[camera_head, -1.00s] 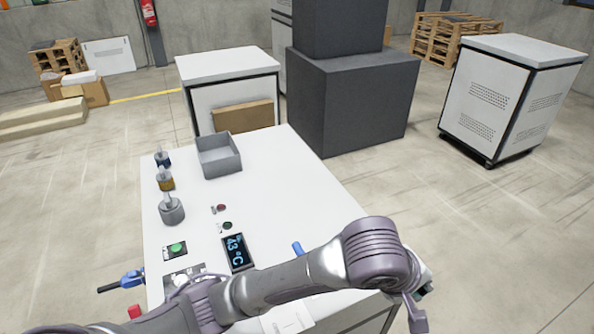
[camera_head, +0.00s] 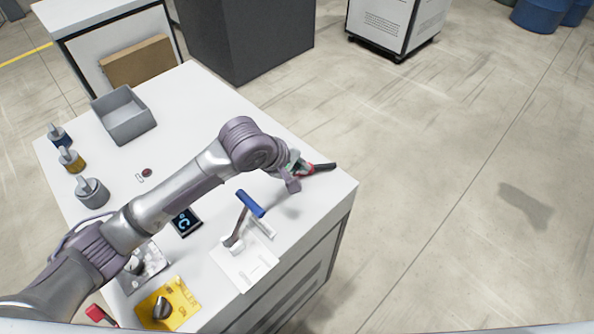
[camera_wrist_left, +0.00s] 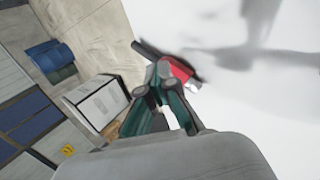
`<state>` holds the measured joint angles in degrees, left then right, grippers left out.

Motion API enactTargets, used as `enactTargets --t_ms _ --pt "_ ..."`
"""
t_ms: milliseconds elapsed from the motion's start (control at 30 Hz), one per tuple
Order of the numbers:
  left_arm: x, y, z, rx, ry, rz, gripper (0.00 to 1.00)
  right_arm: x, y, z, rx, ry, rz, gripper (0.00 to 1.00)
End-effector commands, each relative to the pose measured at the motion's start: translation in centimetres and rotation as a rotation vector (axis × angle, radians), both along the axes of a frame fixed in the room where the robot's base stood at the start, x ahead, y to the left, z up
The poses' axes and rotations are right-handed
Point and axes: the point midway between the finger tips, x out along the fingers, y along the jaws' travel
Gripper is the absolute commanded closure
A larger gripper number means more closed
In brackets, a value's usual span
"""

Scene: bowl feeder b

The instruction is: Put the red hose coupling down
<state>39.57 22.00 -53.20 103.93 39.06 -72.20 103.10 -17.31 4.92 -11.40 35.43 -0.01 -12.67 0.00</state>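The red hose coupling (camera_head: 309,169), red with a black end, is at my left gripper (camera_head: 298,166), near the table's right edge in the head view. Its black end points right, seemingly past the edge. In the left wrist view, the dark green fingers of my left gripper (camera_wrist_left: 163,92) close around the red coupling (camera_wrist_left: 179,69), with a black bar beyond it. The coupling seems held above the white table (camera_wrist_left: 285,115); the gap is hard to judge. My right gripper is out of view.
On the white table (camera_head: 190,90) stand a grey bin (camera_head: 127,128), several capped pegs along the left edge, a display (camera_head: 186,221), a blue-handled lever (camera_head: 251,204) and a yellow switch plate (camera_head: 180,298). My left arm crosses above the table. Open floor lies to the right.

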Motion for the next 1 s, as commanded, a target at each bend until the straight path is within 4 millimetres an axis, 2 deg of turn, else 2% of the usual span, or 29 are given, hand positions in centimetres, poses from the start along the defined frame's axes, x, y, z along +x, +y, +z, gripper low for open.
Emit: enactTargets --t_ms 167,433,1000 --pt "0.8 0.7 -0.9 0.000 0.000 0.000 1.00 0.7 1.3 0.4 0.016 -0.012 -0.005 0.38" --pt "0.8 0.7 -4.3 0.001 0.000 0.001 1.00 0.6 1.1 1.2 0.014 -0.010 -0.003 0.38" --pt "0.7 0.6 -5.5 0.000 0.000 -0.001 1.00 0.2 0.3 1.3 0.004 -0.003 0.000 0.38"
